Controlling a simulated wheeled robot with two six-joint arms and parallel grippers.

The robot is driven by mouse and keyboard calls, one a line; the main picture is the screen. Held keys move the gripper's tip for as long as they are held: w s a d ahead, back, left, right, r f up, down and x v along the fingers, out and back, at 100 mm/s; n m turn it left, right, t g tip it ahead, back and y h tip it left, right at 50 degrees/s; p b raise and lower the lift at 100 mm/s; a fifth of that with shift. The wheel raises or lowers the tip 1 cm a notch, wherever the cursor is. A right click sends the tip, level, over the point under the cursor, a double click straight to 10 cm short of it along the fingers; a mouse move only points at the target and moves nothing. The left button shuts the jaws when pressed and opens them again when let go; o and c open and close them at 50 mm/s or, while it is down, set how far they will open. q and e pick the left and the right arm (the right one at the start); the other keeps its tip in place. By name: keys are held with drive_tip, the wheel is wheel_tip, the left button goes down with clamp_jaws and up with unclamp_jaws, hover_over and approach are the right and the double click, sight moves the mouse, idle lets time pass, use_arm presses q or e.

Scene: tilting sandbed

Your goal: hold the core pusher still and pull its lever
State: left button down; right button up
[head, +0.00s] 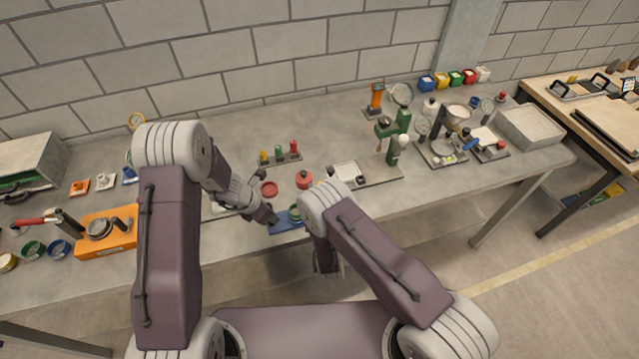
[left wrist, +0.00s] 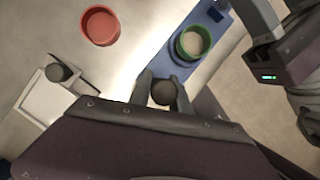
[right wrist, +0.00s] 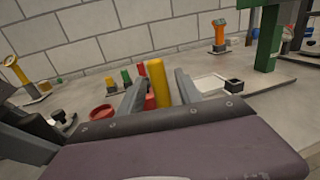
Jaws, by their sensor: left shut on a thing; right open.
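I take the core pusher to be the blue base (head: 287,222) near the table's front edge; it carries a green-rimmed cup (left wrist: 194,43). My left gripper (head: 268,213) is at the base's left end. In the left wrist view its fingers (left wrist: 160,82) are shut around a dark round knob (left wrist: 164,93). My right gripper (right wrist: 158,76) is open. A yellow upright bar (right wrist: 158,88), perhaps the lever, shows between its fingers; contact cannot be told. In the head view my right forearm hides the right fingers and part of the base.
A red dish (head: 269,188) and a red jar (head: 304,179) stand behind the base. A white-panelled plate (head: 365,173) lies to the right. An orange device (head: 105,230) with a red handle stands at the left. Floor lies beyond the front edge.

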drive_tip(key=w, duration=0.3)
drive_tip(key=shift+c, duration=0.2)
clamp_jaws()
drive_tip(key=shift+s, duration=0.1)
idle(1.2)
